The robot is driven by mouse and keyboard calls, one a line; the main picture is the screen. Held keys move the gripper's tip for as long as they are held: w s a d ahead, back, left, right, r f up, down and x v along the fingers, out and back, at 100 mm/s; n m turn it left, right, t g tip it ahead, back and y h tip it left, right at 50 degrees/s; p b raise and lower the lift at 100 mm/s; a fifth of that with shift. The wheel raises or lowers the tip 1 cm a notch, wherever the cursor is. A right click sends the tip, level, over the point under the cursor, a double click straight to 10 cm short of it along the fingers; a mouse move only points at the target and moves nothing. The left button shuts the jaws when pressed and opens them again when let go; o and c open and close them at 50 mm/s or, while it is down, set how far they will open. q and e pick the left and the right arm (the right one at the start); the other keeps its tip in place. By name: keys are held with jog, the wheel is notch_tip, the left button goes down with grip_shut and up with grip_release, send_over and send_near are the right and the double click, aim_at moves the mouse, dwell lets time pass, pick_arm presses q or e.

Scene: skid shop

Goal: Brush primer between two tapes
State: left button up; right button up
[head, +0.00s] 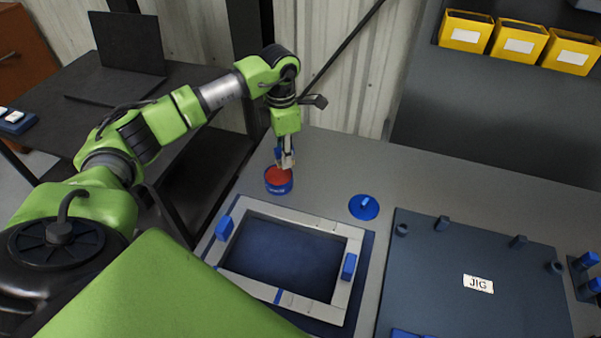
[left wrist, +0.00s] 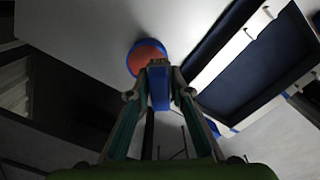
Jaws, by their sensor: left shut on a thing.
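My left gripper (head: 285,150) points down over the back left of the grey bench and is shut on a brush. In the left wrist view the brush's blue handle (left wrist: 159,88) shows between the fingers. A round blue pot with red primer (head: 278,179) is directly below the gripper; it also shows in the left wrist view (left wrist: 146,58). Whether the bristles touch the primer cannot be told. A light grey rectangular frame (head: 340,232) lies in front of the pot. A narrow blue tape strip (head: 278,296) crosses its front side. My right gripper is not in view.
Blue blocks stand on the frame's left (head: 223,228) and right (head: 349,267) sides. A blue knobbed lid (head: 364,207) lies right of the pot. A dark jig board (head: 470,310) with pegs fills the right. Yellow bins (head: 465,32) stand at the back. Bench behind the lid is clear.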

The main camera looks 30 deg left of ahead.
aim_at(278, 176)
pick_arm(q)
jog(key=a, duration=0.1)
jog(key=a+n, duration=0.1)
jog(key=a, duration=0.1)
jog(key=shift+w+f+n, duration=0.3)
jog(key=shift+f, duration=0.05)
jog(key=shift+f+b, duration=2.15)
jog(key=shift+f, duration=0.75)
jog(key=shift+s+f+b, duration=0.1)
jog(key=shift+f+b, duration=0.2)
jog(key=shift+f, duration=0.25)
notch_tip(278, 176, up, 7)
jog(key=p, duration=0.4)
jog(key=shift+p, duration=0.4)
